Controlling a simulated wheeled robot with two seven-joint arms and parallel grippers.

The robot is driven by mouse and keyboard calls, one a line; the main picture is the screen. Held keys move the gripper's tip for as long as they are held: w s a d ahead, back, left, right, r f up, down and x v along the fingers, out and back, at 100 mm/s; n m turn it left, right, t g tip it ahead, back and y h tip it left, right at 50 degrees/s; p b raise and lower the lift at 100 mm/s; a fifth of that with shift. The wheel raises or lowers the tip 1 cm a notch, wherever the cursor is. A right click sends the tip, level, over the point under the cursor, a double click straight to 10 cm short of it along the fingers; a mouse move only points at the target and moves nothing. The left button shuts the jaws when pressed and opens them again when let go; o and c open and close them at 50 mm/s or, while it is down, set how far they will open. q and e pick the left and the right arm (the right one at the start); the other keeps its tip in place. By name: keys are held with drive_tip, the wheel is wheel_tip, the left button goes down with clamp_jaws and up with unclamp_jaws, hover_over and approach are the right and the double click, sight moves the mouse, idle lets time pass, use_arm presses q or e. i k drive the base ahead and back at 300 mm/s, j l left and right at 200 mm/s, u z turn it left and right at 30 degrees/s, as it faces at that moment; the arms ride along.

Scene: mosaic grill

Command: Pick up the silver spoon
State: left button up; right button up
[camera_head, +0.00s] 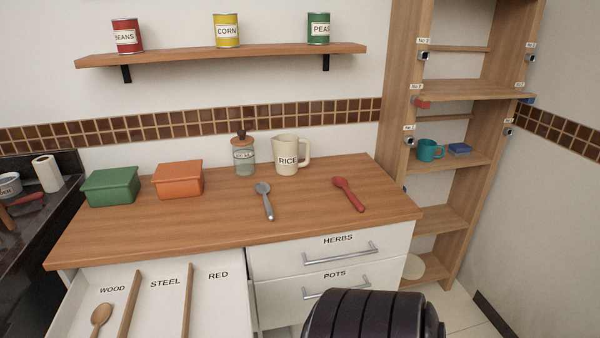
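The silver spoon (265,200) lies on the wooden countertop (225,215), near its middle. Its bowl points to the back and its handle towards the front edge. Nothing covers it. Neither of my grippers shows in the head view, so I cannot see where they are relative to the spoon.
A red spoon (348,194) lies to the right. Behind stand a rice pitcher (287,157), a glass jar (244,156), an orange box (178,180) and a green box (110,186). An open drawer (205,300) with compartments is at front left; a wooden spoon (101,317) lies in its WOOD compartment.

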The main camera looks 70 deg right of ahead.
sight(262, 188)
drive_tip(key=z, duration=1.95)
